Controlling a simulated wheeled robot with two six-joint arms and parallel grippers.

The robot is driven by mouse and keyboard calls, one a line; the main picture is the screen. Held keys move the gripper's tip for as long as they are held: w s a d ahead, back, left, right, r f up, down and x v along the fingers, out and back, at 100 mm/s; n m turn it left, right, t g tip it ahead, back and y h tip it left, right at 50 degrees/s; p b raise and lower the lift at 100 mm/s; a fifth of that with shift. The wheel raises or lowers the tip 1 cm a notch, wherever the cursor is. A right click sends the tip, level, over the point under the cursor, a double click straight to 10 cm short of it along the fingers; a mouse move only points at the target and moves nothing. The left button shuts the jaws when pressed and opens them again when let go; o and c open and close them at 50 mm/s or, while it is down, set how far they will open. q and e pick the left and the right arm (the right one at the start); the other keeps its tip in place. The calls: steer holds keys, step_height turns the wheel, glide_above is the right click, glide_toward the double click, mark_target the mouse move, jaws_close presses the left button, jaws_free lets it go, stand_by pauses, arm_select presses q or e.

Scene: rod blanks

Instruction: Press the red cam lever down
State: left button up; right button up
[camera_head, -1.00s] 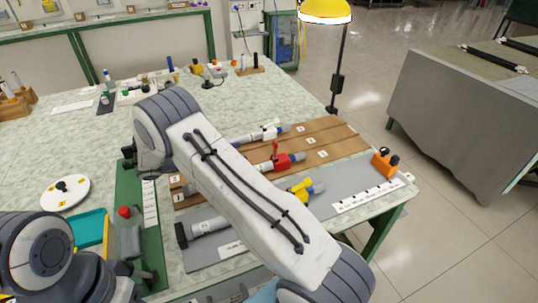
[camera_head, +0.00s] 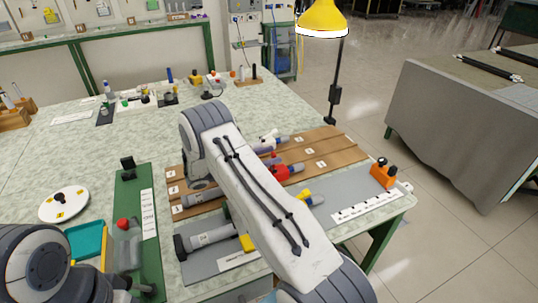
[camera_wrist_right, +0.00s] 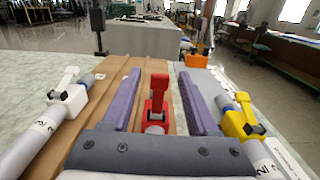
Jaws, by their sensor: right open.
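The red cam lever (camera_wrist_right: 158,92) stands upright on its red clamp in the right wrist view. In the head view, the red clamp (camera_head: 287,172) sits on a rod on the brown grooved board, partly hidden by my right arm. My right gripper (camera_wrist_right: 160,78) is open, its two purple fingers spread on either side of the lever with gaps visible. Nothing is held between them. I cannot tell the fingers' exact height over the board. My left arm shows at the lower left of the head view, but its gripper does not show.
A white-levered clamp (camera_wrist_right: 69,88) stands left of my fingers and a yellow clamp (camera_wrist_right: 242,120) stands right. An orange block (camera_head: 383,174) sits on the grey mat (camera_head: 345,205). A yellow lamp (camera_head: 323,18) stands behind. A green strip (camera_head: 128,205) lies left.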

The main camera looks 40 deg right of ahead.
mark_target(287, 168)
jaws_close()
steer(key=shift+d, duration=0.1)
steer(key=shift+s+d+r+y+p, duration=0.1)
steer(key=shift+d+r+y+p, duration=0.15)
steer(key=shift+y+p, duration=0.4)
steer(key=d+y+p, duration=0.1)
steer(key=y+p, duration=0.1)
steer(key=d+t+y+p, duration=0.1)
steer(key=y+p, duration=0.1)
steer(key=p, duration=0.1)
steer(key=s+d+t+y+p, duration=0.1)
steer(key=y+p, duration=0.1)
steer(key=shift+d+f, duration=0.1)
steer(key=shift+d, duration=0.25)
steer(key=y+p, duration=0.1)
steer(key=p, duration=0.1)
steer(key=d+f+y+p, duration=0.1)
steer(key=y+p, duration=0.1)
steer(key=p, duration=0.1)
steer(key=d+f+t+y+p, duration=0.1)
steer(key=y+p, duration=0.1)
steer(key=shift+s+d+p, duration=0.1)
steer(key=shift+s+p, duration=0.1)
steer(key=shift+p, duration=0.2)
steer(key=shift+d+f+t+y+p, duration=0.15)
steer(key=shift+f+t+y+p, duration=0.25)
steer(key=shift+y+p, duration=0.35)
steer(key=shift+f, duration=0.1)
